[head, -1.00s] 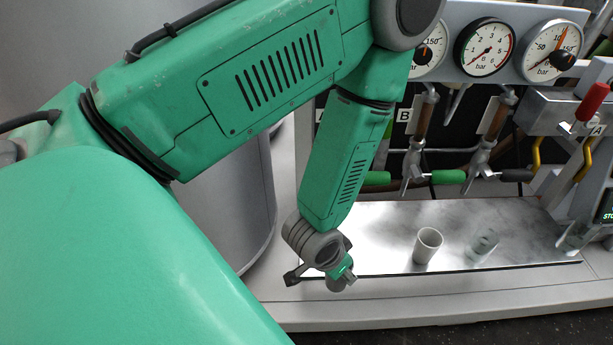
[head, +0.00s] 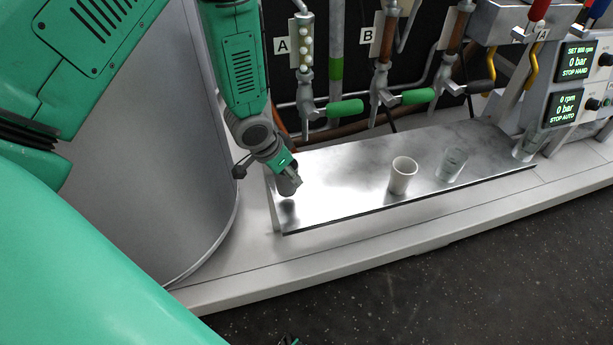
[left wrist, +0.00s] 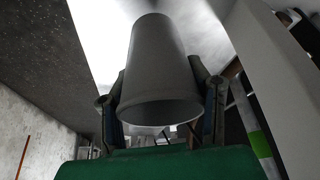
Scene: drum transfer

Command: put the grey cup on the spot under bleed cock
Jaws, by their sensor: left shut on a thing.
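My left gripper (head: 289,176) is shut on the grey cup (left wrist: 158,70), which fills the middle of the left wrist view between the two fingers. In the head view the gripper is at the left end of the metal tray (head: 335,180), and the cup (head: 289,186) is mostly hidden by it. I cannot tell whether the cup touches the tray. Above and behind stand cock A (head: 306,100) and cock B (head: 380,88), with green handles. No label here names the bleed cock.
A white cup (head: 403,176) stands on the tray right of the gripper. A clear glass (head: 452,164) and another glass (head: 527,146) stand further right. A large grey drum (head: 160,140) is close on the left. The tray between gripper and white cup is clear.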

